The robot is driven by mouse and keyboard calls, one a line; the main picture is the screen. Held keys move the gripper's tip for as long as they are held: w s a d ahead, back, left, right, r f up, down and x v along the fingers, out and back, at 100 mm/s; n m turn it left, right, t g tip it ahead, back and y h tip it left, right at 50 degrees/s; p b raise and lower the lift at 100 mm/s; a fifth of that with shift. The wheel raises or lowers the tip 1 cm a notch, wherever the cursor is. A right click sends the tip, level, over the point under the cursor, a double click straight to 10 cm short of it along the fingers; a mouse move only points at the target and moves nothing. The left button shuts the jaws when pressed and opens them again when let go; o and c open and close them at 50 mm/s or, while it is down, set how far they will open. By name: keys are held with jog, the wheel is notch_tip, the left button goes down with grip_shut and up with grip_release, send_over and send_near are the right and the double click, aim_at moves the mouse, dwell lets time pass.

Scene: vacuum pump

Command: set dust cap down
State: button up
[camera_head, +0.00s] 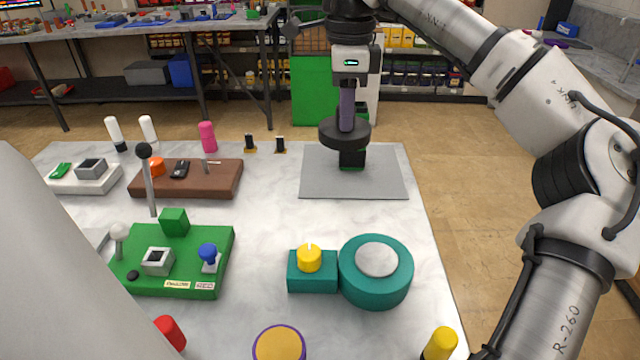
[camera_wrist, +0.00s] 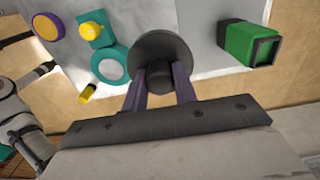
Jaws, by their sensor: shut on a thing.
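The dust cap is a dark grey disc with a raised knob (camera_head: 330,133); it also shows in the wrist view (camera_wrist: 148,46). My gripper (camera_head: 347,117) points down with its purple fingers shut on the cap's knob, as the wrist view shows (camera_wrist: 161,80). The cap is held level in the air, over the grey mat (camera_head: 325,183) in the head view. The teal vacuum pump (camera_head: 402,290), with a round grey top (camera_head: 377,259) and a box with a yellow knob (camera_head: 309,258), stands nearer on the table.
A green and black block (camera_head: 352,159) stands on the mat, partly behind the cap; it shows apart from the cap in the wrist view (camera_wrist: 245,43). A green control board (camera_head: 180,275) and a brown board (camera_head: 220,182) lie left. The front of the mat is bare.

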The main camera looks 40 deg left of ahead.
notch_tip(320, 180, down, 18)
jog(key=shift+p, duration=0.85)
jog(key=shift+f, duration=0.15)
jog(key=o, duration=1)
jog(key=shift+c, duration=0.2)
notch_tip(320, 180, up, 12)
jog(key=b, duration=0.1)
jog(key=shift+r, duration=0.2)
